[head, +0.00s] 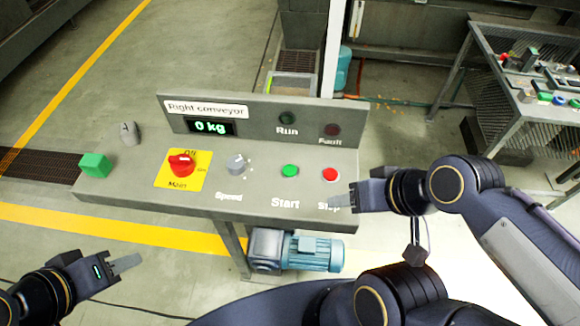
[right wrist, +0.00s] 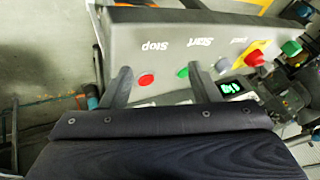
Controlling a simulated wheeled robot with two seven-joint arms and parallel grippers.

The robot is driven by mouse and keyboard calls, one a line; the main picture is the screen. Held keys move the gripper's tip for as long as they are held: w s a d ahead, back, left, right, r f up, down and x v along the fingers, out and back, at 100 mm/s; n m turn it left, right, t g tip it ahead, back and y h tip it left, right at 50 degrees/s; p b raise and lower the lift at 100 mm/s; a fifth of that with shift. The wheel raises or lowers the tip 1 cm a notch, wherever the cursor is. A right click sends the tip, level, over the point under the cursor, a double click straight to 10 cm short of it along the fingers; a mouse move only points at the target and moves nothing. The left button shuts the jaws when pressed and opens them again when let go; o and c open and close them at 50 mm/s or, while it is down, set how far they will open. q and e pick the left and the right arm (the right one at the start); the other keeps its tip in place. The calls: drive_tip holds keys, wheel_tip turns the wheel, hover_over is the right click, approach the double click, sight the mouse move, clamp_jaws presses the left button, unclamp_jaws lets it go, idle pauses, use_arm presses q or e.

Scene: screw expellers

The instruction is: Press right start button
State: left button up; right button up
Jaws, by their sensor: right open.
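The right conveyor panel (head: 258,205) carries a green start button (head: 289,171), with the red stop button (head: 330,174) to its right. In the right wrist view the panel is upside down; the start button (right wrist: 182,72) appears between my fingers, close to the right-hand finger, and the stop button (right wrist: 146,80) appears between them too. My right gripper (head: 342,201) is at the panel's front right corner, by the Stop label; its fingers are apart and empty in the wrist view (right wrist: 158,74). My left gripper (head: 127,263) is off the panel at lower left, seen edge-on.
The panel also has a red main switch (head: 182,164), a grey speed knob (head: 237,163), a green block (head: 95,165) and a display (head: 211,127) reading 0 kg. The Run lamp (head: 287,118) looks dark. A blue motor (head: 314,254) sits below. Another panel stands at upper right.

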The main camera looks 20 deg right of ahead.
clamp_jaws()
idle(1.4)
